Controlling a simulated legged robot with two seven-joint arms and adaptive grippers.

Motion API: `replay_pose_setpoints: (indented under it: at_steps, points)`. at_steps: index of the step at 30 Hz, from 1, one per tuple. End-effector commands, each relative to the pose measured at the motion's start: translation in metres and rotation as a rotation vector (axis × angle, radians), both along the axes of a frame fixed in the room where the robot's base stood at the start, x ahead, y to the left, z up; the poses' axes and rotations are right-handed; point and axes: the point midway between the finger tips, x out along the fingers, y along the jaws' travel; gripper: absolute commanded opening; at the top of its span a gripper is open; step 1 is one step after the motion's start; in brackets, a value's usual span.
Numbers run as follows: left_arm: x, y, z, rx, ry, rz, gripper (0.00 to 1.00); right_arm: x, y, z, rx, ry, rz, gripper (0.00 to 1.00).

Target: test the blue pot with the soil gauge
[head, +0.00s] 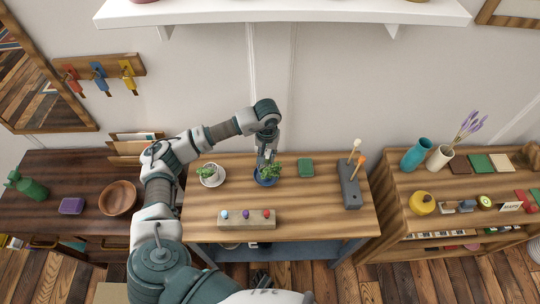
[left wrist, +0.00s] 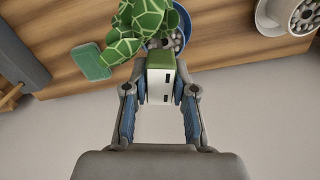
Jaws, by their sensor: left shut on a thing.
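The blue pot (head: 266,182) holds a leafy green plant and stands on the middle table; its rim also shows in the left wrist view (left wrist: 182,36), partly behind leaves. My left gripper (head: 266,154) points down right above the pot. In the left wrist view its fingers (left wrist: 160,108) are closed on a white body with a green end, which looks like the soil gauge (left wrist: 160,84). The gauge's far end is hidden by its own body and the leaves, so I cannot tell whether it touches the soil. My right gripper is not in view.
A white pot (head: 209,171) on a saucer stands left of the blue pot. A green block (head: 305,168) lies to its right, then a grey holder (head: 349,186) with upright white-topped and orange-topped sticks. A wooden block (head: 247,219) with coloured knobs lies in front.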

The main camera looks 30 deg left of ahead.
Motion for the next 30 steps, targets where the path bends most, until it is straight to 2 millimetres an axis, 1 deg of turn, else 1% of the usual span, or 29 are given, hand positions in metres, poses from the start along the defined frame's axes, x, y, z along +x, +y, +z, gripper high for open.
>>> replay_pose_setpoints:
  at_steps: [18, 30]
  points:
    - [0.0, 0.019, 0.0, -0.009, 0.002, 0.004, 0.0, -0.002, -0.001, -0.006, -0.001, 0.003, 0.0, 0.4]
    - [0.0, 0.018, 0.001, -0.009, 0.002, 0.003, 0.0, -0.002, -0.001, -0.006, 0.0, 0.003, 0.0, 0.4]
